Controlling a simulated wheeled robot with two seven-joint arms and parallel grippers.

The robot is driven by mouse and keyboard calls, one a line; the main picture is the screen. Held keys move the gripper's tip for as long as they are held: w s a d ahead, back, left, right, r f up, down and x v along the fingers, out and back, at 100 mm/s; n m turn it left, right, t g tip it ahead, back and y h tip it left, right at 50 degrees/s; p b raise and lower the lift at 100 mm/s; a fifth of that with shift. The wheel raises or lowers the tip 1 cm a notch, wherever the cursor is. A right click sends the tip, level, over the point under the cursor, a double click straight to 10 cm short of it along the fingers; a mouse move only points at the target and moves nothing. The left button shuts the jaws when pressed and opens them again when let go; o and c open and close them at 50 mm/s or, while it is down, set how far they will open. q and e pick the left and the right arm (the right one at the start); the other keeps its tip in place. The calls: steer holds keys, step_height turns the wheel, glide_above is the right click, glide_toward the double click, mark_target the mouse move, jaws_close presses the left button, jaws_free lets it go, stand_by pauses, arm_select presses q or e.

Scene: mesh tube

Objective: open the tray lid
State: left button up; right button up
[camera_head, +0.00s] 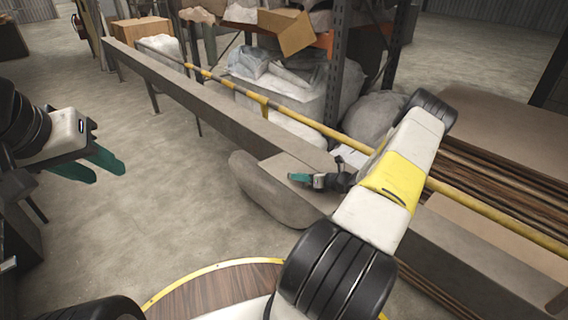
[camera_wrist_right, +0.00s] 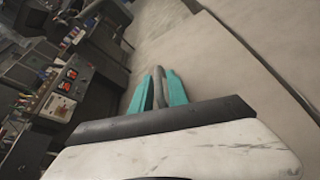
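A long grey tray (camera_head: 225,108) runs diagonally from the far left to the middle in the head view. My right gripper (camera_head: 304,178) is at its near end, close to the grey top. I cannot make out a separate lid there. In the right wrist view, the teal fingers of my right gripper (camera_wrist_right: 159,88) stand apart. A narrow grey bar (camera_wrist_right: 157,86) lies between them; whether they press on it is not clear. My left gripper (camera_head: 98,165) is at the left, away from the tray, with its teal fingers apart and nothing between them.
A yellow rail (camera_head: 290,113) runs along the tray. A large rounded grey object (camera_head: 265,190) is beside the tray's near end. Shelving with bags and a cardboard box (camera_head: 290,30) stands behind. Stacked brown boards (camera_head: 510,150) lie at the right.

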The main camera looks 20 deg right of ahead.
steer(key=v, duration=0.7)
steer(key=shift+s+d+r, duration=0.15)
steer(key=shift+s, duration=0.1)
steer(key=shift+r, duration=0.1)
steer(key=s+a+r+n+g, duration=0.3)
steer(key=a+r+n+g, duration=0.1)
steer(key=a+r+n, duration=0.7)
steer(key=s+a+r+n+g, duration=0.2)
steer(key=a+r+n+g, duration=0.2)
steer(key=a+r+n, duration=0.65)
steer(key=s+a+r+n+t+h, duration=0.1)
steer(key=s+r+n+h, duration=0.1)
steer(key=s+r+n, duration=0.5)
steer(key=s+a+r+n+t+h, duration=0.1)
steer(key=s+a+r+n+h, duration=0.1)
steer(key=s+r+n, duration=0.5)
steer(key=s+r+h, duration=0.1)
steer(key=s+r, duration=0.1)
steer(key=s, duration=0.3)
steer(key=shift+s+a+h, duration=0.25)
steer(key=shift+s+h, duration=0.05)
steer(key=shift+s, duration=0.05)
steer(key=shift+r, duration=0.15)
